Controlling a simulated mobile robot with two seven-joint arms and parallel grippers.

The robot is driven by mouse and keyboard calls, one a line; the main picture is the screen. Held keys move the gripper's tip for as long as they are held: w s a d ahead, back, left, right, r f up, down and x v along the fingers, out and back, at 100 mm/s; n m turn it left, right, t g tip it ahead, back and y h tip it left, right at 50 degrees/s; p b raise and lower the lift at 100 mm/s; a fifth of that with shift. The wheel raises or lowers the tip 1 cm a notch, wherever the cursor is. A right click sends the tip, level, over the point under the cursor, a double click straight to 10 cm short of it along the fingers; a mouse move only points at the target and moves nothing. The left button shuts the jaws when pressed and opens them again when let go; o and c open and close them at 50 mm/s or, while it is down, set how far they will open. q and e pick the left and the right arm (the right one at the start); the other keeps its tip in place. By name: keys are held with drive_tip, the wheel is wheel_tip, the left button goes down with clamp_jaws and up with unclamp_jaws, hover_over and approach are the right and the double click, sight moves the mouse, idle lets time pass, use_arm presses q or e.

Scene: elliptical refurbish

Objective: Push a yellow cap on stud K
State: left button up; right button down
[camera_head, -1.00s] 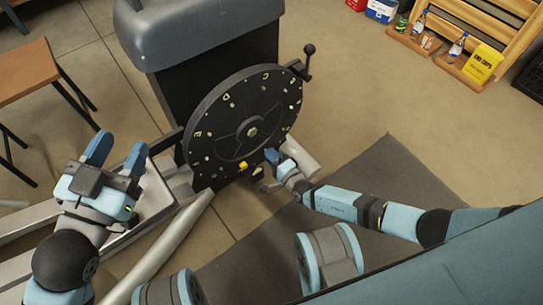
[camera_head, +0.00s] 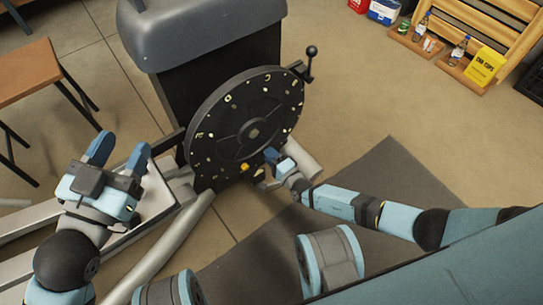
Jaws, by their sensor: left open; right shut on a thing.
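The black round disc (camera_head: 225,112) stands upright on the machine, with several small studs and pale letters around its rim. A small yellow cap (camera_head: 244,167) shows at the disc's lower edge. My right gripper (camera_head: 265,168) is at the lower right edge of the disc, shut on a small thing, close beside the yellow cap. What it holds is mostly hidden by its fingers, and I cannot read which stud is K. My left gripper (camera_head: 118,150) is open and empty, left of the disc, with its blue fingers pointing up.
The grey machine housing (camera_head: 205,35) rises behind the disc, and a crank handle (camera_head: 309,62) sticks out at its upper right. Metal rails (camera_head: 165,245) run below. A brown stool (camera_head: 25,75) stands at the left. A wooden rack with a yellow box (camera_head: 484,66) is at the upper right.

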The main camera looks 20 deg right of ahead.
drive_tip(key=c, duration=1.1)
unclamp_jaws()
use_arm(q)
drive_tip(key=shift+a+f, duration=0.1)
use_arm(e)
drive_tip(key=shift+o, duration=0.8)
drive_tip(key=shift+s, duration=0.1)
use_arm(q)
drive_tip(key=shift+s+d+f+n+g+y+p, duration=0.2)
drive_tip(key=shift+s+d+n+g+p, duration=0.45)
drive_tip(key=shift+p, duration=0.55)
drive_tip(key=shift+s+d+f+n+g+y+p, duration=0.1)
drive_tip(key=shift+s+f+n+g+p, duration=0.25)
drive_tip(key=shift+n+p, duration=0.7)
use_arm(e)
drive_tip(key=v, duration=1.3)
drive_tip(key=shift+s, duration=0.3)
use_arm(q)
drive_tip(key=shift+r, duration=0.35)
use_arm(e)
drive_tip(key=shift+d, duration=0.1)
